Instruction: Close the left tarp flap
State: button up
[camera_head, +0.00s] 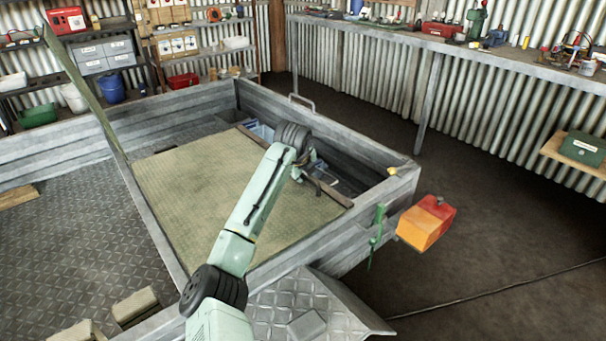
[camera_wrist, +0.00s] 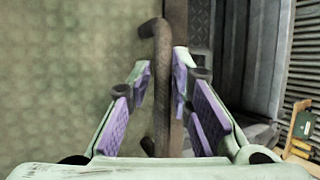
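A tan-green tarp flap (camera_head: 180,185) lies spread over much of the grey metal trailer bin. A dark bar (camera_head: 335,192) runs along its right edge, beside an open strip of bin. A green panel (camera_head: 85,90) stands raised and edge-on at the left; I cannot tell which of the two is the left flap. In the wrist view the tarp (camera_wrist: 70,70) fills the left side. A brown rod-like handle (camera_wrist: 161,95) lies between the fingers of my gripper (camera_wrist: 163,72). Whether they press on it is unclear. In the head view my arm hides the fingertips.
The trailer's grey rim (camera_head: 340,125) surrounds the bin, with a metal handle (camera_head: 301,102) at the back. An orange-red lamp (camera_head: 425,223) sticks out at the right corner. Loaded shelves and a workbench (camera_head: 400,38) line the walls. The floor at right is clear.

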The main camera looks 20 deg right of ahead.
jog(key=v, duration=1.1)
jog(key=shift+s+r, duration=0.2)
jog(key=shift+r, duration=0.15)
